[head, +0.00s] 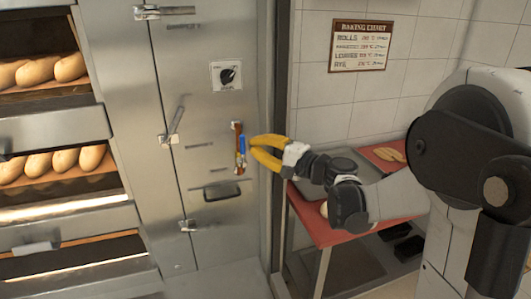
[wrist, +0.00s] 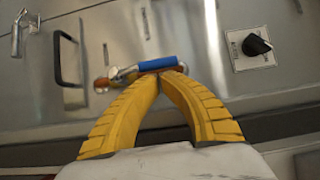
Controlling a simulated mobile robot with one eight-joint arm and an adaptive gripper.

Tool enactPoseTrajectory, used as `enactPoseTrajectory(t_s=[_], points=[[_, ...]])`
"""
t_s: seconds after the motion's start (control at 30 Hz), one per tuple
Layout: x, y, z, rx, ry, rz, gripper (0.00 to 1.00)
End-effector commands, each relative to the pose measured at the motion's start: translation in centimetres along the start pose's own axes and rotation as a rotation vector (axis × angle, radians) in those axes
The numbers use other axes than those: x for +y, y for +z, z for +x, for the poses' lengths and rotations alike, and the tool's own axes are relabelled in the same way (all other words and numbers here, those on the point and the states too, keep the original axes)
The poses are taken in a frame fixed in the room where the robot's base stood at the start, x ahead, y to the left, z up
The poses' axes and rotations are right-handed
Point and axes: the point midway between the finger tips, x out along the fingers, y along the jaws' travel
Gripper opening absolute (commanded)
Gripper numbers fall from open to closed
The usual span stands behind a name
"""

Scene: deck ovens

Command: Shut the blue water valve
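The water valve's blue lever (head: 242,143) sits on a short vertical copper pipe (head: 239,167) on the steel oven front. The lever lies roughly along the pipe. In the wrist view the blue lever (wrist: 158,63) is just beyond my fingertips, with the metal valve body and a copper end (wrist: 102,83) to its left. My gripper (head: 252,145) has yellow fingers that reach in from the right. In the wrist view the fingertips of my gripper (wrist: 162,76) come together, with nothing visible between them. I cannot tell whether they touch the lever.
A black dial (head: 228,75) is above the valve, and a dark pull handle (head: 222,191) is below it. A latch lever (head: 174,124) stands out to the left. Bread-filled decks are farther left. A red-topped table (head: 318,228) is below my arm.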

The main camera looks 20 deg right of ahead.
Motion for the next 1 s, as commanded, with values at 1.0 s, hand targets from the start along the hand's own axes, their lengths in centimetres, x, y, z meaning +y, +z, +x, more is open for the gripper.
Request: enactPoseTrajectory(t_s=[1.0], points=[[-0.43,0.54,0.69,0.000,0.053,-0.079,0.00]])
